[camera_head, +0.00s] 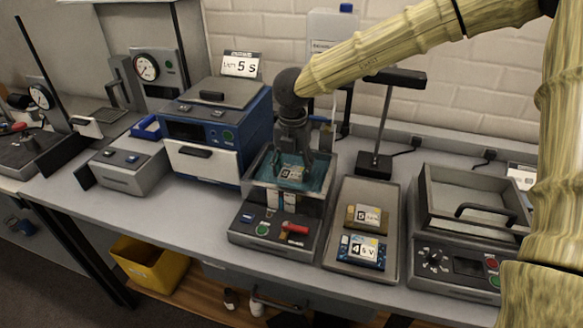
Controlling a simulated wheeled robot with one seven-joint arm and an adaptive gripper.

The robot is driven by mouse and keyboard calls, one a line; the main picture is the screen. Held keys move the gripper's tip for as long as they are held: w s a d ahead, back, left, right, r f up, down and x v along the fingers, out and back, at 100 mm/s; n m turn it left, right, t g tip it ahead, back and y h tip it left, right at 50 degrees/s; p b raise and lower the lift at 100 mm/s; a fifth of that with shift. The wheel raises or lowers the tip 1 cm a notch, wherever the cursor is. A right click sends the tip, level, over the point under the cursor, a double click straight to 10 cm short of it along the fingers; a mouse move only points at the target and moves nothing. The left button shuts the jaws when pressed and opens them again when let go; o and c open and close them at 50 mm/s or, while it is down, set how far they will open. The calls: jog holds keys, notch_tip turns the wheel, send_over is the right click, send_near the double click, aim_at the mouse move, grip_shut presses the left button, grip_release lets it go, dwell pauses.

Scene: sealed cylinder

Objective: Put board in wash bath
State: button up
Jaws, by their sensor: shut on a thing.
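The wash bath (256,180) is an open-topped grey tank with teal liquid, standing mid-bench with a control panel on its front. My gripper (292,165) points down into the bath from above. It is shut on a small teal board (290,175) with a pale label. The board is inside the bath's opening, at or near the liquid; I cannot tell whether it touches the bottom. The gripper's fingers partly cover it.
Right of the bath, a tray (345,264) holds two labelled boards, one tan (367,216) and one blue (361,252). A blue machine (207,130) stands close on the left. A lidded grey unit (462,235) is at right, and a lamp-like stand (384,130) behind.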

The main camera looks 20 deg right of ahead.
aim_at(292, 172)
jog(key=shift+s+r, duration=0.1)
jog(key=o, duration=1)
jog(key=shift+f, duration=0.2)
jog(key=shift+o, duration=0.2)
notch_tip(292, 172, up, 12)
jog(key=b, duration=0.1)
jog(key=shift+r, duration=0.2)
